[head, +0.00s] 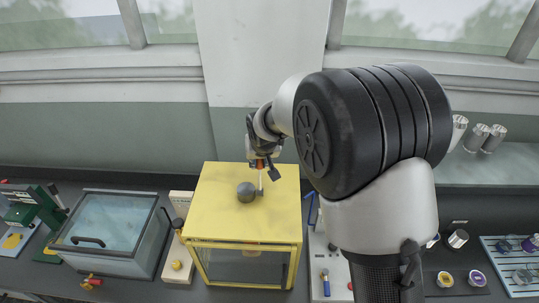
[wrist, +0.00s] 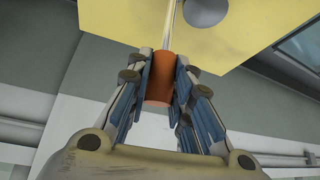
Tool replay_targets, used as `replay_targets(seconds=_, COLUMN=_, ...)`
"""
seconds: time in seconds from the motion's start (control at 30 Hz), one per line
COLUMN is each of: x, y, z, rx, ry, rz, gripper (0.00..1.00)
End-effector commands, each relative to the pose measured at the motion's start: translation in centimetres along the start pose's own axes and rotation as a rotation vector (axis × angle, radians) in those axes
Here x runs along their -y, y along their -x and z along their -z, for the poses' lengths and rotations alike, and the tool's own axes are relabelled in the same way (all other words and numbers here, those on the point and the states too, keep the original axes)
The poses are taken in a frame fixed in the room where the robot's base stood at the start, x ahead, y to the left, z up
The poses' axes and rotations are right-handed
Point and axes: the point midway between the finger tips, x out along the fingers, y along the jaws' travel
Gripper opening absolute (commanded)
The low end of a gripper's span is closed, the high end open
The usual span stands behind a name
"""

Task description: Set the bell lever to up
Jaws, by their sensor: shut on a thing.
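The bell lever has an orange handle (wrist: 160,80) on a thin pale rod that runs to the yellow top of a glass-fronted box (head: 222,178). In the head view the handle (head: 259,163) shows just above the back part of that top, partly hidden by my gripper. I cannot tell the lever's exact angle. My gripper (head: 267,167) is shut on the orange handle, with a finger on each side of it in the wrist view (wrist: 163,68). A grey round bell or knob (head: 247,192) sits on the yellow top beside the rod.
A glass-lidded chest (head: 105,222) stands left of the box, with a narrow cream panel (head: 177,265) between. A pale panel with a blue-handled control (head: 326,283) is to the right. Metal cans (head: 476,137) stand on the back right shelf. The wall is close behind.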

Motion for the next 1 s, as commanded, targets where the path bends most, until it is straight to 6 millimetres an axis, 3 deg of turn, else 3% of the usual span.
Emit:
replay_targets(seconds=0.4, x=0.14, y=-0.17, z=-0.05, rx=0.01, ry=-0.003, rz=0.0, gripper=0.0)
replay_targets(seconds=0.43, x=0.14, y=-0.17, z=-0.05, rx=0.01, ry=-0.003, rz=0.0, gripper=0.21)
replay_targets(seconds=0.5, x=0.14, y=-0.17, z=-0.05, rx=0.01, ry=-0.003, rz=0.0, gripper=0.26)
replay_targets(seconds=0.73, x=0.17, y=-0.12, z=-0.01, rx=0.009, ry=-0.002, rz=0.0, gripper=0.41)
replay_targets(seconds=1.0, x=0.19, y=-0.09, z=0.01, rx=0.008, ry=-0.002, rz=0.0, gripper=0.41)
